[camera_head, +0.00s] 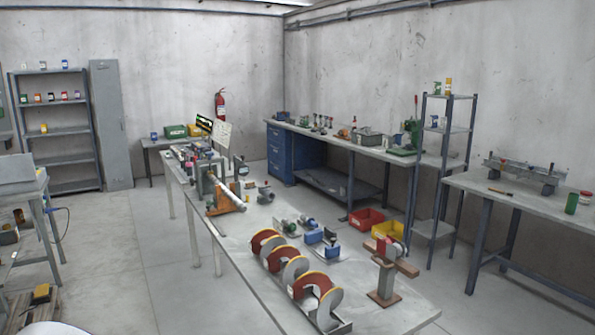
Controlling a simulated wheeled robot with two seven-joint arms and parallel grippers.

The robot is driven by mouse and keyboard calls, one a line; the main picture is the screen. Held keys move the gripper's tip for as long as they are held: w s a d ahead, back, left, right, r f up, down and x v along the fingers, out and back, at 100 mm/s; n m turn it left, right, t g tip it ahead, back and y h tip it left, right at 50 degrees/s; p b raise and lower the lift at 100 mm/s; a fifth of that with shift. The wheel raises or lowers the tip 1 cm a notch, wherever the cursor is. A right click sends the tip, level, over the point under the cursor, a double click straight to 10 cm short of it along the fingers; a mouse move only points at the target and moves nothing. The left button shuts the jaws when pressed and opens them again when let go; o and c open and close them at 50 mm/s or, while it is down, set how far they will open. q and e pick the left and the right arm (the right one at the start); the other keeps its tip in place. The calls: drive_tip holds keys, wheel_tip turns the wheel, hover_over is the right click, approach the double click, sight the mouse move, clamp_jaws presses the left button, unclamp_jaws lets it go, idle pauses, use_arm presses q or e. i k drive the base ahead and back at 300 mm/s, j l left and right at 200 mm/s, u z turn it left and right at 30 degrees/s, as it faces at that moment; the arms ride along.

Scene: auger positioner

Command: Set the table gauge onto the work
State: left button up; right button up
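The work looks like an auger (330,304), with grey spiral flights edged in red and yellow, lying along the near end of the long central table (250,262). Right of it stands a post-like device (385,277) with a reddish round part, brown side arms and a brown foot. Small blue-and-grey devices (322,238) and green-and-grey ones (293,223) sit behind the auger. I cannot tell for certain which thing is the table gauge. Neither of my grippers is in view.
A shelf rack (440,170) and side bench (530,205) stand right. The floor left of the table is open.

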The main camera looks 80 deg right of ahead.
sight(240, 169)
drive_tip(key=z, duration=2.6)
drive_tip(key=i+j+u, duration=0.35)
drive_tip(key=i, duration=0.35)
drive_tip(key=i+u, duration=0.4)
drive_tip(key=i, duration=0.3)
drive_tip(key=i+z, duration=0.1)
drive_tip(key=i, duration=1)
drive_tip(key=i+j, duration=0.15)
drive_tip(key=i, duration=0.9)
drive_tip(key=l+z, duration=0.05)
